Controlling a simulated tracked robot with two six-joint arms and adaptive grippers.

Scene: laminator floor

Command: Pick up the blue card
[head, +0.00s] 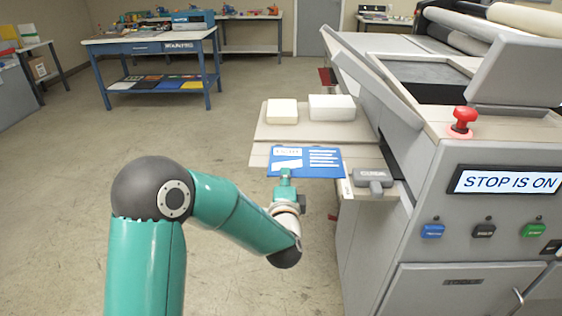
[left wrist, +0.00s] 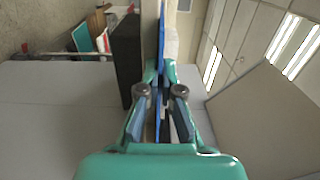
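The blue card (head: 312,163), with white print, lies about flat at the front edge of the beige feed shelf (head: 262,132), its near part reaching past the edge. My left gripper (head: 286,176) is at the card's near edge. In the left wrist view the card (left wrist: 161,40) shows edge-on between the fingertips of my left gripper (left wrist: 159,75), one on each face. The fingers are close together and look shut on it. I cannot tell whether the card still touches the shelf. My right gripper is not in view.
Two pale blocks (head: 332,107) sit on the shelf behind the card. The grey machine (head: 418,240) stands at right, with a grey handle (head: 373,177) near the card, a red stop button (head: 463,118) and a screen (head: 505,181) reading "STOP IS ON". Floor to the left is open.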

